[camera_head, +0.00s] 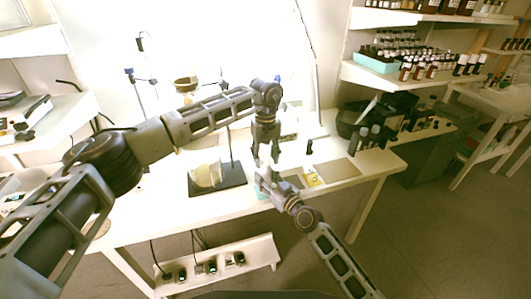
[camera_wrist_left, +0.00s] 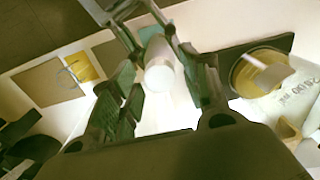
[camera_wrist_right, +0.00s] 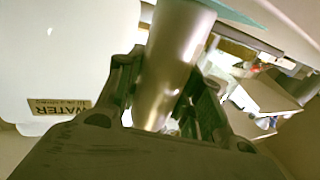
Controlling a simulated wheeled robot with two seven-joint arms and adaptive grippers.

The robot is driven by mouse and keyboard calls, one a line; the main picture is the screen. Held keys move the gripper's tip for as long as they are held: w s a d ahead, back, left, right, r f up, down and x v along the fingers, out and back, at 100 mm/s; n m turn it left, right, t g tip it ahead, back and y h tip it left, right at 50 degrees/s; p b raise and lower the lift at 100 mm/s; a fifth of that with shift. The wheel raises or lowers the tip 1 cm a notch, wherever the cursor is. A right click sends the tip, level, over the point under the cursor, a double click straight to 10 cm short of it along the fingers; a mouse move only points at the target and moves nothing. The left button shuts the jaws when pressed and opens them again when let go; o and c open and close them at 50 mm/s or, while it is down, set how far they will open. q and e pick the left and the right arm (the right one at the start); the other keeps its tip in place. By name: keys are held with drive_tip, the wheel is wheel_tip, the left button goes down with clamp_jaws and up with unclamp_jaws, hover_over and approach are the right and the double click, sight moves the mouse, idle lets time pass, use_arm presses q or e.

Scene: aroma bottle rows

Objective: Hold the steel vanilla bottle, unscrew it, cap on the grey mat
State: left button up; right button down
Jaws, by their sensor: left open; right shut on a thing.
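The steel bottle (camera_wrist_right: 172,60) stands between the fingers of my right gripper (camera_wrist_right: 165,95), which is shut on it. In the left wrist view, the bottle's pale round top (camera_wrist_left: 160,75) faces the camera between the fingers of my left gripper (camera_wrist_left: 158,80). My left gripper (camera_head: 264,158) is open and points down just above my right gripper (camera_head: 268,182). The seam between cap and bottle is not clear. A flat grey-beige mat (camera_head: 338,171) lies bare on the right of the bench; it also shows in the left wrist view (camera_wrist_left: 45,82).
A yellow card (camera_head: 313,178) lies left of the mat. A beaker (camera_head: 206,175) stands on a dark plate (camera_head: 232,183) left of the grippers. A large container labelled WATER (camera_wrist_right: 75,65) is near the right gripper.

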use_arm(q)
clamp_jaws()
idle(0.3)
drive_tip(key=shift+n, duration=0.3)
